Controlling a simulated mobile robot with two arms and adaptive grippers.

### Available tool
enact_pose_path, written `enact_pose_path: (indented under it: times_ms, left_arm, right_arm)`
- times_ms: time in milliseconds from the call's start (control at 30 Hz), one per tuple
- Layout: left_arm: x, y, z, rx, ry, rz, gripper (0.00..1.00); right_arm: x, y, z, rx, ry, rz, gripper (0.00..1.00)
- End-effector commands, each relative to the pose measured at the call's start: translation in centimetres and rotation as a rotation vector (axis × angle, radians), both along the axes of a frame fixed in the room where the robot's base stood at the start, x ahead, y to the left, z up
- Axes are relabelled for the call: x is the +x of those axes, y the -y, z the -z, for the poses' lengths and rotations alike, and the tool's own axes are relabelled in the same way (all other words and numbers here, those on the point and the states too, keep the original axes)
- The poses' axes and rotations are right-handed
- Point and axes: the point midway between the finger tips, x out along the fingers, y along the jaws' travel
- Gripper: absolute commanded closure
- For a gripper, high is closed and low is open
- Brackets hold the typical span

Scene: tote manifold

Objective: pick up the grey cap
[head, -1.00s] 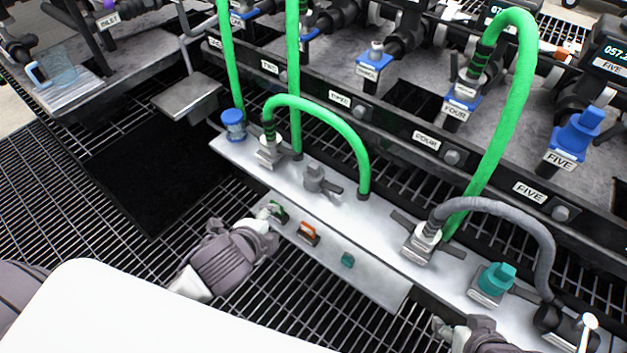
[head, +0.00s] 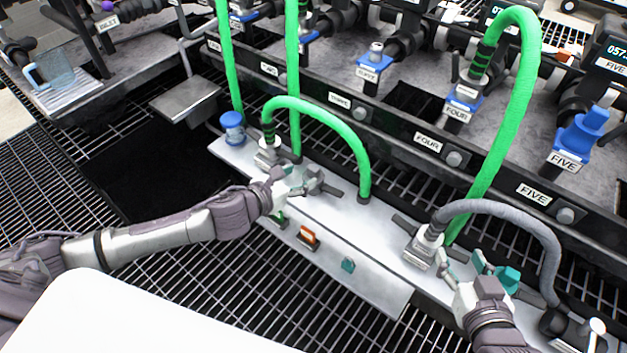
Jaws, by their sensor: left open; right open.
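The grey cap (head: 314,183) sits on the pale metal ledge (head: 335,215), between the two ends of the looped green hose. In the head view my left gripper (head: 294,181) is open at the cap's left side and partly covers it. I cannot tell whether its fingers touch the cap. My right gripper (head: 463,261) is open over the right part of the ledge, between the grey hose's fitting and a teal cap (head: 508,278).
The looped green hose (head: 320,113) arches just behind the grey cap. A blue cap (head: 232,126) stands at the ledge's left end. A grey hose (head: 505,213) arches behind my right gripper. An orange switch (head: 308,237) and a teal button (head: 348,265) are on the ledge's front face.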

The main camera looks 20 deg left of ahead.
Motion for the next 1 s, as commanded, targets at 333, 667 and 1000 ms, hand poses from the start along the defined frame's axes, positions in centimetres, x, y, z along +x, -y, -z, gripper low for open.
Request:
enact_pose_path:
  times_ms: [333, 667, 1000]
  left_arm:
    - [2.1, 0.9, 0.9, -0.004, 0.001, 0.0, 0.4]
    - [5.1, 2.2, 1.9, -0.003, 0.0, -0.001, 0.4]
    - [5.5, 2.3, 2.0, -0.001, -0.002, -0.001, 0.4]
  right_arm:
    - [1.5, -0.8, -2.6, 0.041, 0.173, -0.011, 0.43]
    - [2.5, -1.9, -8.2, 0.122, 0.491, -0.031, 0.43]
    - [2.4, -2.0, -9.2, 0.135, 0.54, -0.034, 0.43]
